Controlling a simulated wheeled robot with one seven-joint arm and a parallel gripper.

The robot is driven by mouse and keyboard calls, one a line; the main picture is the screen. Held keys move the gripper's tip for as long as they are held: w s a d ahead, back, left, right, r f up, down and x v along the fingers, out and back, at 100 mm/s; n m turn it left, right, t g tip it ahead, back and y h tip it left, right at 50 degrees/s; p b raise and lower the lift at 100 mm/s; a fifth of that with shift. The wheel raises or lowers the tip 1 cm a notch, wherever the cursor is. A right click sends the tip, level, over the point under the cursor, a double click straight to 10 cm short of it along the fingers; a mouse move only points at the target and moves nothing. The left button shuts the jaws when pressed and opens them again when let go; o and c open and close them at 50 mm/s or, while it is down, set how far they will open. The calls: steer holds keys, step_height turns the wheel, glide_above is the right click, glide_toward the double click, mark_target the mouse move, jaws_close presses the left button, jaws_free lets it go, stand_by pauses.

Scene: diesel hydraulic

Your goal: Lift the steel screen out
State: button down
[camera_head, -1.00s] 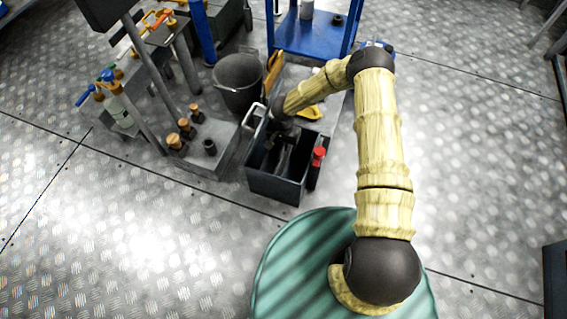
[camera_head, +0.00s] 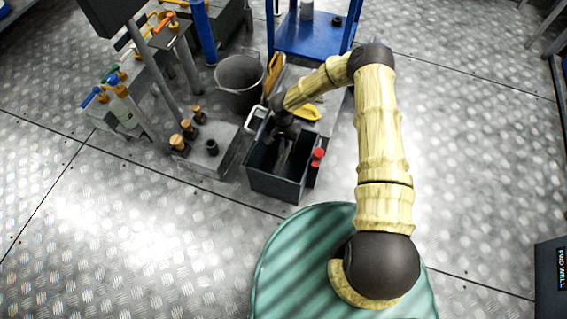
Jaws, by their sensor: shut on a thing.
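My gripper (camera_head: 281,141) is at the end of my yellow-sleeved arm and points down into an open dark blue-grey box (camera_head: 277,187). The gripper is dark and small in the head view. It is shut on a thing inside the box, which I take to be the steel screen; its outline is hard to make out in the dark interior. A pale bent handle (camera_head: 252,120) stands at the box's back left edge.
A red-topped item (camera_head: 317,155) stands at the box's right side. A grey bucket (camera_head: 240,83), a yellow item (camera_head: 305,112) and a blue cart (camera_head: 312,40) are behind. A grey block with orange-capped fittings (camera_head: 210,147) is left. Floor in front left is clear.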

step_height(320, 180, up, 14)
steer(key=p, duration=1.3)
steer(key=shift+f+p, duration=0.25)
steer(key=shift+p, duration=0.15)
stand_by(1.3)
